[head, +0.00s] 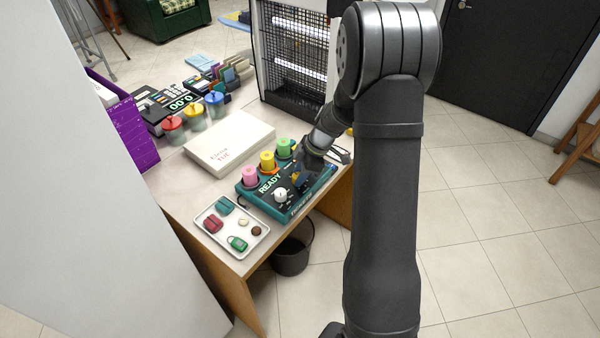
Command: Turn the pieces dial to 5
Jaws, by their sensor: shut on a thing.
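The teal machine (298,207) lies near the table's front right edge, its dark top panel lettered READY. A white round knob (281,195) on that panel is in plain view beside my gripper. My gripper (299,181) is down at the panel, right of the white knob, and shut on what appears to be the pieces dial. My fingers and wrist hide that dial. Its pointer and numbers cannot be read at this size.
Pink (249,176), yellow (267,161) and green (284,148) spools stand along the machine's back edge. A tray of small items (210,241) lies to its left. A white box (229,143) and lidded jars (194,117) stand behind. A dark bin (292,258) is below.

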